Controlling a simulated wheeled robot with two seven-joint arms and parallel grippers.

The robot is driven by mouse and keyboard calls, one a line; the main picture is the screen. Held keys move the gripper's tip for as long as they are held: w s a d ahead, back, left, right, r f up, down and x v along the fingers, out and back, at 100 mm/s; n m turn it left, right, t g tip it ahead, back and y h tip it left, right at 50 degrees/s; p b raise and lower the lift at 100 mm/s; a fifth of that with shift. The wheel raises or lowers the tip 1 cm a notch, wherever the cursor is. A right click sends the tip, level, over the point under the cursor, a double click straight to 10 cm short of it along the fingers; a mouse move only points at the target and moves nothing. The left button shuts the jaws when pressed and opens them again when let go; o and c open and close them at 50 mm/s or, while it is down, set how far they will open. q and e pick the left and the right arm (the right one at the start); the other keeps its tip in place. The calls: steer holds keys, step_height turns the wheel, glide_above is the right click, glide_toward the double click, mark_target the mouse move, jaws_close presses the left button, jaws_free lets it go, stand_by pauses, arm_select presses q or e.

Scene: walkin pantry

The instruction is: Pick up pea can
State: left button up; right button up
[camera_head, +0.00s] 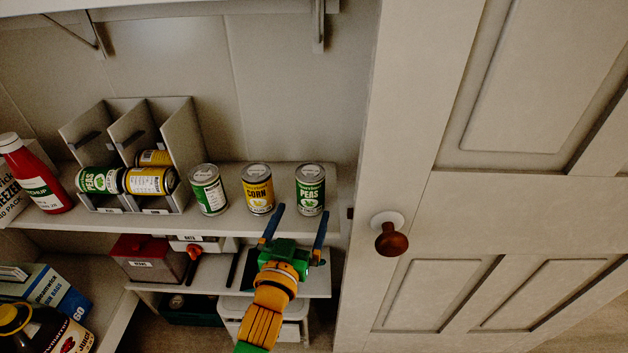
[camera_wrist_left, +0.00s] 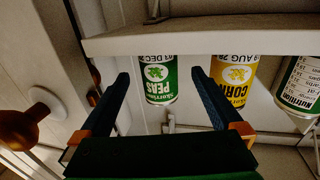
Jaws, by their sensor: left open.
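A green and white pea can (camera_head: 310,189) stands upright at the right end of the row on the shelf. My left gripper (camera_head: 301,213) is open and empty, in front of and slightly below this can, fingers pointing toward it. In the left wrist view, which is upside down, the pea can (camera_wrist_left: 158,80) shows between the two spread fingers (camera_wrist_left: 160,76), beyond their tips. Another pea can (camera_head: 97,180) lies on its side in the left organizer slot. My right gripper is not in view.
A yellow corn can (camera_head: 258,189) stands left of the pea can, then a green can (camera_head: 208,190) with its back label showing. A grey organizer (camera_head: 186,150) and a ketchup bottle (camera_head: 38,180) are further left. The shelf (camera_head: 235,224) ends near the door frame; a door knob (camera_head: 391,240) sticks out at right.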

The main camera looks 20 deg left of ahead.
mark_target(307, 201)
arm_select(q)
steer(key=w, duration=0.7)
steer(key=shift+w+a+r, duration=0.1)
steer(key=shift+r, duration=0.3)
steer(key=shift+c, duration=1.3)
steer(key=shift+r, duration=0.1)
jaws_close()
